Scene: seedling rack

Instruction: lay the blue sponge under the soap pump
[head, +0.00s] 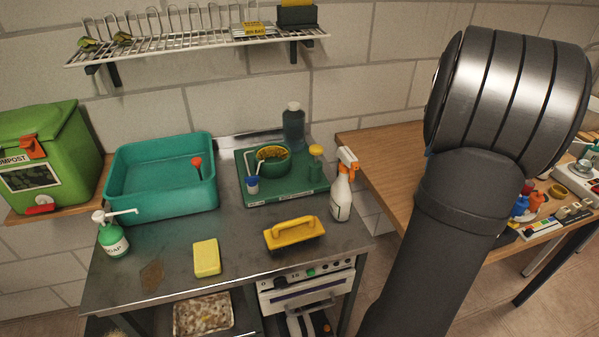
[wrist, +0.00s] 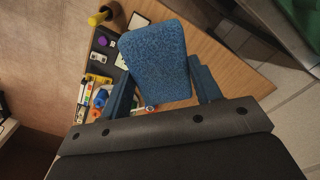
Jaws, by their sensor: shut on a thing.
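The blue sponge (wrist: 156,62) is held between the two fingers of my gripper (wrist: 161,78) in the wrist view, with its broad face toward the camera. My gripper is shut on it, above the wooden table on the right. In the head view my own arm fills the right side, and neither the gripper nor the blue sponge shows. The soap pump (head: 114,242), a green and white bottle with a spout pointing right, stands upright at the left end of the metal bench (head: 130,292), far from my gripper.
A yellow sponge (head: 207,258) and a yellow-handled brush (head: 294,234) lie on the bench. A teal basin (head: 160,207) stands behind the soap pump. A spray bottle (head: 342,195) and a green tray (head: 283,198) occupy the bench's right.

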